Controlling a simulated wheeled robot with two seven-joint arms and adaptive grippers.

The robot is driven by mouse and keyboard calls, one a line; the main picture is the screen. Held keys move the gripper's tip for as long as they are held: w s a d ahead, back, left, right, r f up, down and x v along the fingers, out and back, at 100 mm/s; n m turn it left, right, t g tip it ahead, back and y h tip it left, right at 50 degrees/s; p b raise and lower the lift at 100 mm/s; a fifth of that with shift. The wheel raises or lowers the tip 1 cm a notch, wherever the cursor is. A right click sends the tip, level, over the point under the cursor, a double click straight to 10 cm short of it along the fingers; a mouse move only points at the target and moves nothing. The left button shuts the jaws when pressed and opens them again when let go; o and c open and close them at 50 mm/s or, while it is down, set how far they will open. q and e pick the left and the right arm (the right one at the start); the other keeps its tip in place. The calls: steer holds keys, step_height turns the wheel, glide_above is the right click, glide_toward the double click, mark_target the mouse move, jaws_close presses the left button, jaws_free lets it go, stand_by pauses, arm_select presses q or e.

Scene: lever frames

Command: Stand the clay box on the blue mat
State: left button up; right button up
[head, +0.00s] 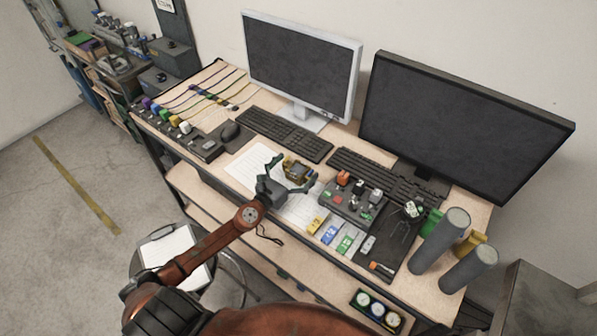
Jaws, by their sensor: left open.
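I cannot make out a clay box or a blue mat for sure in the head view. My left gripper (294,172) is open above the desk, with its two fingers spread. A small dark and yellow device (298,169) shows between the fingers; I cannot tell whether they touch it. A small orange-red piece (343,178) sits on the dark control panel (336,208), right of the gripper. A small blue tag (330,234) lies in a row with yellow and green ones at the desk's front. My right gripper is not in view.
The wooden desk (184,147) is crowded. Two monitors (302,62) (455,125) and two keyboards (285,134) (372,172) stand behind the gripper. Grey cylinders (440,238) (468,268) stand at the right. A stool with a clipboard (172,246) is in front. White paper (250,166) lies left of the gripper.

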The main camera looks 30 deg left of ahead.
arm_select(q)
steer(key=c, duration=1.9)
steer(key=shift+r, duration=0.15)
steer(key=shift+c, duration=0.7)
